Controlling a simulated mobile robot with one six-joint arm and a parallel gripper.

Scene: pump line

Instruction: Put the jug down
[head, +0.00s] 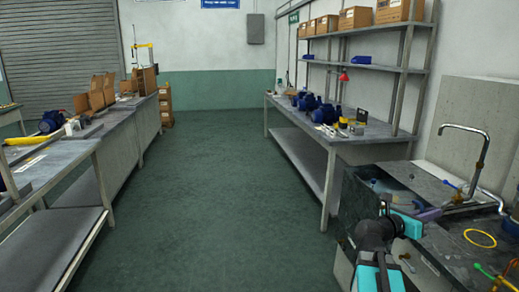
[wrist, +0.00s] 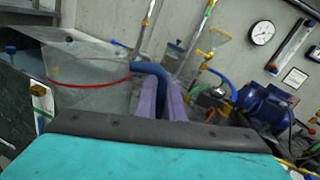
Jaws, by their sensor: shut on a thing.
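The jug (wrist: 92,80) is a clear, see-through vessel with a red line around it and a blue handle (wrist: 152,72). It fills the left of the wrist view. My gripper (wrist: 166,100) has two purple fingers shut on the blue handle. In the head view, my gripper (head: 430,214) is at the lower right, beside the sink. The jug also shows there, small and partly hidden, as a pale bluish shape (head: 392,190) over the dark basin. Whether its base touches anything cannot be told.
A metal tap (head: 478,150) arches over the sink counter. A yellow ring (head: 480,238) lies on the counter. In the wrist view, a blue pump motor (wrist: 262,104) and a gauge (wrist: 262,32) are at the right. A bench (head: 350,135) with several pumps stands behind; the floor aisle (head: 215,200) is clear.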

